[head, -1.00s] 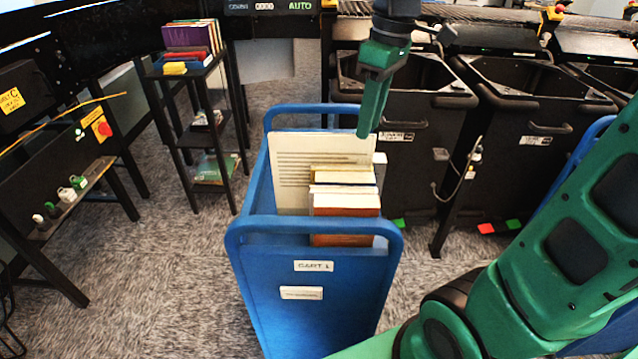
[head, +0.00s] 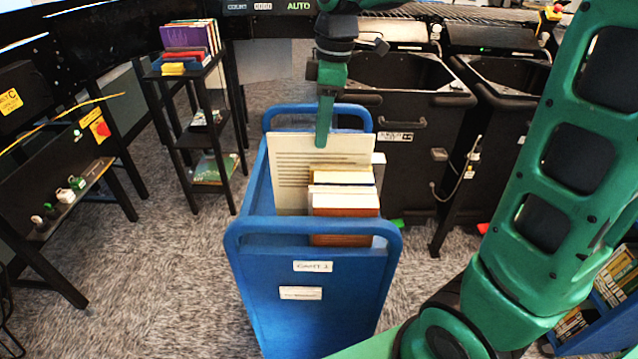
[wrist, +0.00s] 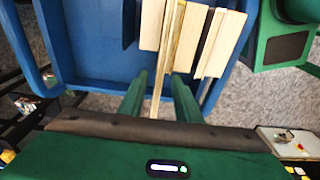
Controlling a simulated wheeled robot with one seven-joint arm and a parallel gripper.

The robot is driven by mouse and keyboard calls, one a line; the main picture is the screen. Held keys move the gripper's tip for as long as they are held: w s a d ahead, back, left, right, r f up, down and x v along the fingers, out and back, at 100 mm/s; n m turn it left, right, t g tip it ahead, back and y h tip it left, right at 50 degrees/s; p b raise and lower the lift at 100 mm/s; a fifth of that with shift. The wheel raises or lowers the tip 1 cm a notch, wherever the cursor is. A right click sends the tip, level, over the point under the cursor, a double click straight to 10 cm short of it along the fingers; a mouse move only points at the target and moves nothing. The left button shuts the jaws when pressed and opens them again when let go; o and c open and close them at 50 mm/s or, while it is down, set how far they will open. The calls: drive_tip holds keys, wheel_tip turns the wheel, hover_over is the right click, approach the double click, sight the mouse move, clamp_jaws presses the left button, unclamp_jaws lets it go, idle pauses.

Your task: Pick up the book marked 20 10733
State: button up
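Several books stand upright in the blue cart (head: 262,190), among them a tall pale book (head: 290,172) with lines on its face and shorter books with cream and orange-brown covers (head: 345,212). The marking 20 10733 is not legible on any book. My gripper (head: 322,143) points down over the books, its tip overlapping the top of the tall pale book. In the wrist view my gripper (wrist: 160,82) has its two fingers apart. A thin book edge (wrist: 169,50) lies between them in the picture, with gaps on both sides. Contact is not visible.
A black shelf stand (head: 185,75) with books is at the left back. Black bins (head: 395,110) stand behind the cart. A blue cart with books (head: 600,315) is at the lower right. Carpet is clear left of the cart.

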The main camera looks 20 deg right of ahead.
wheel_tip(320, 180, down, 3)
drive_tip(key=shift+w+f, duration=0.1)
drive_tip(key=shift+w, duration=0.05)
clamp_jaws()
